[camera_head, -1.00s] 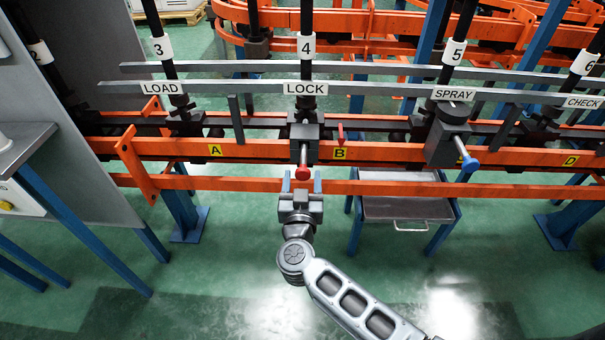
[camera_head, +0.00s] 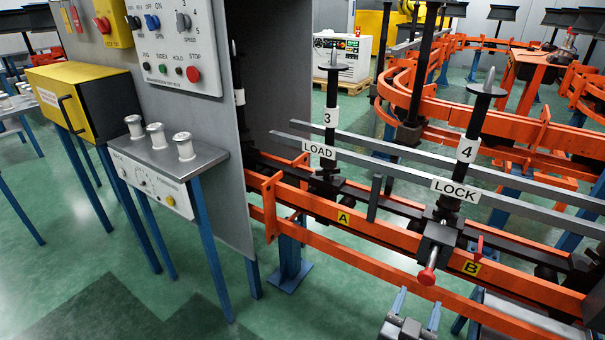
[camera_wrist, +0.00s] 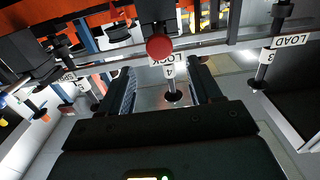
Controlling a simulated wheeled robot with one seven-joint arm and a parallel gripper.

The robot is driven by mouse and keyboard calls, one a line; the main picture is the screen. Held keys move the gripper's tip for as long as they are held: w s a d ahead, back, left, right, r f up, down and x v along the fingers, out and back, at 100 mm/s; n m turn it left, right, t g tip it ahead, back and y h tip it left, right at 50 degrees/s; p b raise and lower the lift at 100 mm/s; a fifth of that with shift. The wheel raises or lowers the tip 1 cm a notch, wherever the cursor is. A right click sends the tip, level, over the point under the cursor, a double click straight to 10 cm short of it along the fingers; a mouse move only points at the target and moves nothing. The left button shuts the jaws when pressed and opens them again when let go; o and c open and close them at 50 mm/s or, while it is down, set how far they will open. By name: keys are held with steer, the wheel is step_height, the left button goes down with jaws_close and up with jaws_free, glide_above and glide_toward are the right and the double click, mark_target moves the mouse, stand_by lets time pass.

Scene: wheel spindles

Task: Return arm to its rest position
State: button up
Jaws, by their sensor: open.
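My gripper (camera_head: 414,316) is at the bottom of the head view, in front of the lower orange rail, with its two blue-grey fingers apart and nothing between them. The rest of my arm is out of the head view. The red knob (camera_head: 427,276) on the dark block under the LOCK sign (camera_head: 456,190) is just above and beyond the fingertips. In the wrist view the open fingers (camera_wrist: 163,84) point toward the spindle, and the red knob (camera_wrist: 159,47) shows above the space between them. I see no contact with it.
Orange rails (camera_head: 384,230) run along the line, with the LOAD sign (camera_head: 319,149) at the left. A grey panel with buttons (camera_head: 164,45), a small table with three white spools (camera_head: 157,138) and a yellow box (camera_head: 80,95) stand left. Green floor is open at the front.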

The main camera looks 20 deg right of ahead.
steer(key=shift+s, duration=0.1)
steer(key=s+a+r+n+t+y+p, duration=0.1)
steer(key=s+a+r+n+y, duration=0.2)
steer(key=s+r, duration=0.3)
steer(key=s+a+r+n+t+y+p, duration=0.1)
steer(key=s+a+r+n+y, duration=0.3)
steer(key=s, duration=1)
steer(key=s+a+r+n+t+y+p, duration=0.1)
steer(key=s+a+r+n+y+p, duration=0.2)
steer(key=s+a+r+y, duration=0.3)
steer(key=shift+s+a+r+t+y, duration=0.25)
steer(key=shift+s+r+t+y, duration=0.25)
steer(key=shift+s+r, duration=1.6)
steer(key=shift+w+r, duration=0.1)
steer(key=shift+w, duration=0.1)
